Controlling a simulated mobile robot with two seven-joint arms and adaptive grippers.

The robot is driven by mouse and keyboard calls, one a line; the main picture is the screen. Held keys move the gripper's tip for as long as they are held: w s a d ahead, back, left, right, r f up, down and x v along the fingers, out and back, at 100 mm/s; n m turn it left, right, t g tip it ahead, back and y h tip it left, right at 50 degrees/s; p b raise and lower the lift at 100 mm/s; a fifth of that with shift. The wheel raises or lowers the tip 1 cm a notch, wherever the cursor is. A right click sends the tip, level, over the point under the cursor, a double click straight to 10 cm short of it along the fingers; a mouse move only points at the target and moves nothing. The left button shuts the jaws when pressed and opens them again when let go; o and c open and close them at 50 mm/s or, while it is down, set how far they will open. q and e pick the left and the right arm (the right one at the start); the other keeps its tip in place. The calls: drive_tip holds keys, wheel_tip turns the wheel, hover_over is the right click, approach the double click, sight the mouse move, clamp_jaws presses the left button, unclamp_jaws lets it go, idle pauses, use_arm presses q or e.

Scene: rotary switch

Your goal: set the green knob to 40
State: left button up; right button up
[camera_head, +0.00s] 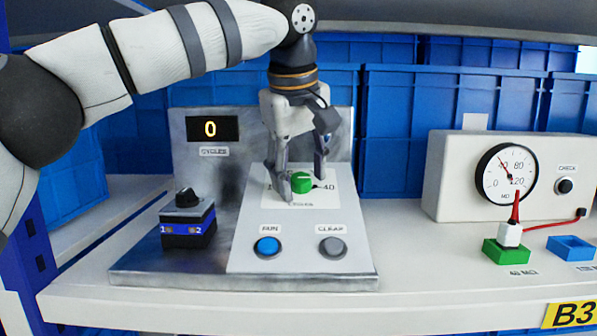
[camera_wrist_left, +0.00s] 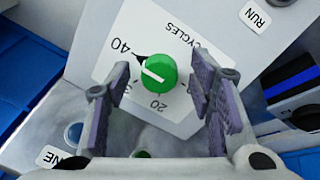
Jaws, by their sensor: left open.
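The green knob (camera_head: 302,182) sits on a white dial plate on the sloped panel, with "40" printed at its right in the head view. In the left wrist view the knob (camera_wrist_left: 154,74) has a white line on top. A black pointer at its edge points roughly toward the printed "40" (camera_wrist_left: 120,47); exact alignment is hard to tell. "20" is below the knob; another number is partly hidden by a finger. My left gripper (camera_head: 302,178) is open, pointing down, its fingers on either side of the knob with gaps visible in the wrist view (camera_wrist_left: 160,82). My right gripper is out of view.
The cycles display (camera_head: 210,129) reads 0. A blue RUN button (camera_head: 267,247) and grey CLEAR button (camera_head: 332,247) are in front of the knob. A black selector switch (camera_head: 187,198) stands left. A gauge box (camera_head: 457,180) stands right, with clear shelf between.

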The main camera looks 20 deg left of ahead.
sight(299, 203)
use_arm(q)
drive_tip(key=v, duration=0.5)
drive_tip(key=shift+r, duration=0.2)
drive_tip(key=s+d, duration=0.1)
drive_tip(key=s, duration=1.1)
drive_tip(key=shift+f, duration=0.2)
drive_tip(key=shift+d, duration=0.1)
